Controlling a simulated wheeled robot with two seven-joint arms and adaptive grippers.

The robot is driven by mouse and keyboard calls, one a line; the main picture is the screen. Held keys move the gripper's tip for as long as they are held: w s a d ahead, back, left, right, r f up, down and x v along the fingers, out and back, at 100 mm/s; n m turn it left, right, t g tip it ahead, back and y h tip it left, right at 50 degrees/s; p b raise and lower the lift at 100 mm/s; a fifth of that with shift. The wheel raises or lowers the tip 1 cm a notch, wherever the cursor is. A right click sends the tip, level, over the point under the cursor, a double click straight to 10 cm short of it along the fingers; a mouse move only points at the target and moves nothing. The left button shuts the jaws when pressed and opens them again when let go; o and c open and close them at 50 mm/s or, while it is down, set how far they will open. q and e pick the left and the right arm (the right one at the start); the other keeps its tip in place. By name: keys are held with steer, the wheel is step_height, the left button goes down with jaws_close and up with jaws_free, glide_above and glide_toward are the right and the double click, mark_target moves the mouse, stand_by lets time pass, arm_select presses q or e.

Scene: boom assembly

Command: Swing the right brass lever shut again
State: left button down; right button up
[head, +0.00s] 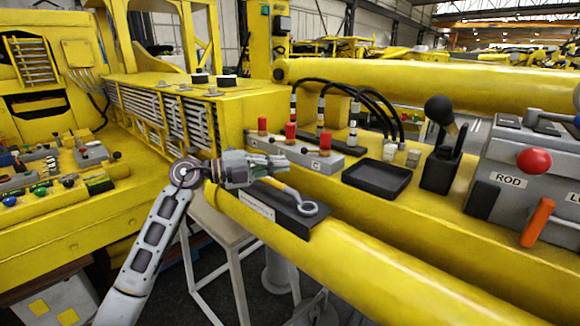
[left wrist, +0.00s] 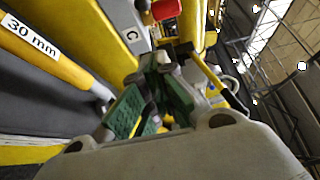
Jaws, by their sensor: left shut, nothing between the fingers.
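My left gripper (head: 276,163) is shut and empty beside the grey valve block (head: 312,158) marked C, which carries several red-capped posts (head: 291,133). In the left wrist view its green-padded fingers (left wrist: 158,78) point toward the block, with a red cap (left wrist: 165,9) beyond them. I cannot pick out the right brass lever for certain in the head view; the gripper covers part of the block's near side. In the left wrist view a thin yellow bar (left wrist: 208,72) lies just right of the fingers, but I cannot tell whether it is the lever. My right gripper is not in view.
A yellow-handled wrench (head: 296,199) lies on a black holder (head: 284,212) just below the gripper. A black tray (head: 377,178), a black joystick (head: 440,150) and a grey ROD control box (head: 520,170) stand to the right. Black hoses (head: 375,108) arch behind the block.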

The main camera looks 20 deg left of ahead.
arm_select(q)
steer(key=shift+b+v, duration=0.4)
steer(key=shift+v, duration=1.55)
steer(key=shift+w+f, duration=0.1)
